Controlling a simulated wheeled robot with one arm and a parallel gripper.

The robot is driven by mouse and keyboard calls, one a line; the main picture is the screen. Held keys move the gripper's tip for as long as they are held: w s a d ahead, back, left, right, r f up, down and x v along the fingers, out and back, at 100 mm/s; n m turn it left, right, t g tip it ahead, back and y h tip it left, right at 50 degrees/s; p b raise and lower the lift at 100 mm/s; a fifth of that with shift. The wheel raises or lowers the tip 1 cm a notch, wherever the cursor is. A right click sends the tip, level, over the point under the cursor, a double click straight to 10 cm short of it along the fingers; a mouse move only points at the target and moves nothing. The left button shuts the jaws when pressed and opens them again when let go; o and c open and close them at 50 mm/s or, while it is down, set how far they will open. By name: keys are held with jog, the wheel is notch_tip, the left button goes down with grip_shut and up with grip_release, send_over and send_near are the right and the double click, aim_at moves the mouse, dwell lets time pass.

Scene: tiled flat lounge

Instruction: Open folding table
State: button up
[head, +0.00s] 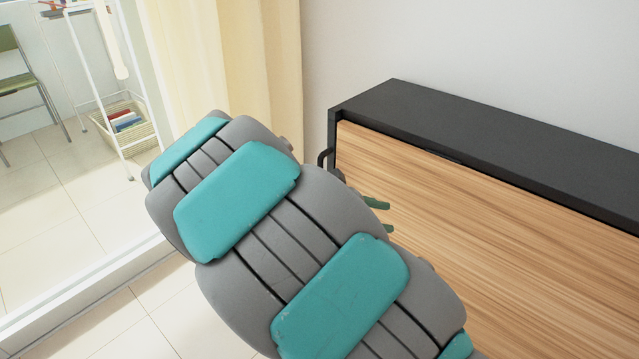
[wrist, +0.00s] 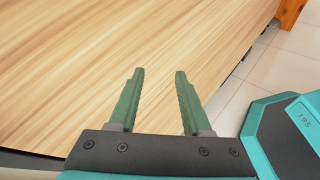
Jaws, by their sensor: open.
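The folding table looks like a black-framed unit against the wall, with a light wood-grain panel (head: 500,225) standing upright on its front, below a black top (head: 480,125). A narrow dark slot shows along the panel's top edge. My gripper (head: 389,217) is open in front of the panel's left part, mostly hidden behind my arm. In the wrist view my gripper (wrist: 158,72) has two green fingers apart with nothing between them. The wood panel (wrist: 90,60) fills the view beyond them. I cannot tell whether the fingers touch it.
A dark curved piece (head: 324,158) sits at the unit's left edge. A cream curtain (head: 240,60) hangs at the left. Beyond a raised sill are a white rack (head: 110,90) and a green chair (head: 20,75). An orange-brown wooden leg (wrist: 291,12) stands on the tiles.

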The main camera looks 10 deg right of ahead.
jog(key=w+a+f+n+t+h, duration=0.3)
jog(key=w+a+n+t, duration=0.6)
jog(key=w+a, duration=0.55)
jog(key=shift+n+g, duration=0.3)
jog(key=shift+n, duration=0.1)
jog(key=x, duration=0.7)
jog(key=shift+s+f, duration=0.25)
jog(key=shift+c, duration=0.3)
grip_shut()
